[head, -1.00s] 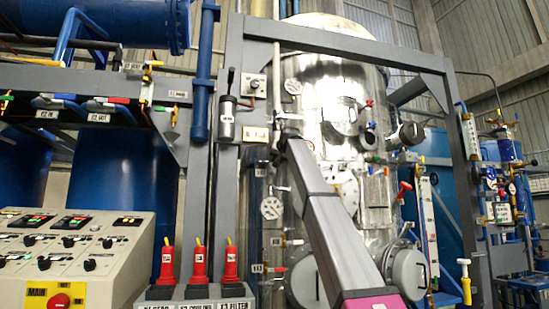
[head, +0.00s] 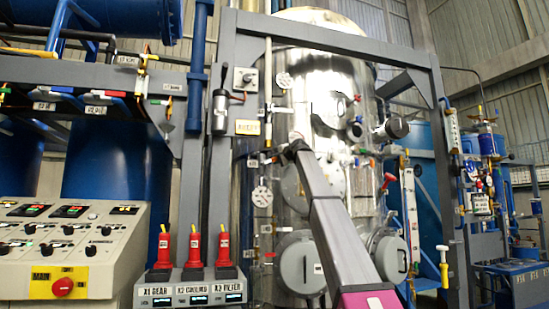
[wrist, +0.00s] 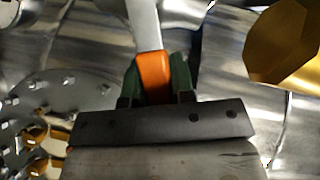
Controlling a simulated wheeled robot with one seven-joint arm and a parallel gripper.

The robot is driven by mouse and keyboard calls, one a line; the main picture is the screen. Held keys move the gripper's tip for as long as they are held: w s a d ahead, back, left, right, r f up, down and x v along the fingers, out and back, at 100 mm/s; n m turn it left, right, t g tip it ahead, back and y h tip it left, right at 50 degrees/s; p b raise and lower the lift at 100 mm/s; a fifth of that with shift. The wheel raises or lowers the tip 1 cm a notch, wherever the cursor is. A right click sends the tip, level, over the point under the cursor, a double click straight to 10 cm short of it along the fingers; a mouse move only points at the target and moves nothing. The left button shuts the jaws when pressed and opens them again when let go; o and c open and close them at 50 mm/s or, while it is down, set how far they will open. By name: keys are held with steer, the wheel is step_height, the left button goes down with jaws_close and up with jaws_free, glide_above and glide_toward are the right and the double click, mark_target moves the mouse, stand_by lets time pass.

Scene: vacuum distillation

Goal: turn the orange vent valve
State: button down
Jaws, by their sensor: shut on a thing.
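The orange vent valve (wrist: 153,66) shows in the wrist view as an orange-tipped lever with a pale grey shaft running up out of the frame. My gripper (wrist: 156,84) is shut on the orange tip, with a dark green finger on each side of it. In the head view my gripper (head: 279,155) is at the front of the shiny steel vessel (head: 308,100), left of its middle and below a round gauge. The valve itself is too small and too covered to make out there.
A brass octagonal part (wrist: 284,42) is close on the right in the wrist view. A bolted flange (wrist: 50,105) is on the left. A grey frame post (head: 219,180) stands left of the vessel. A control panel (head: 75,245) and red switches (head: 195,250) are in front.

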steer(key=shift+d+f+m+t+y, duration=0.2)
steer(key=shift+f+m+t+y, duration=0.45)
steer(key=shift+f+m, duration=0.85)
steer(key=shift+r+m, duration=0.15)
steer(key=shift+m, duration=0.25)
steer(key=c, duration=1)
jaws_free()
steer(key=shift+o, duration=0.2)
steer(key=v, duration=1)
steer(key=shift+s+d, duration=0.25)
steer(key=shift+d, duration=0.05)
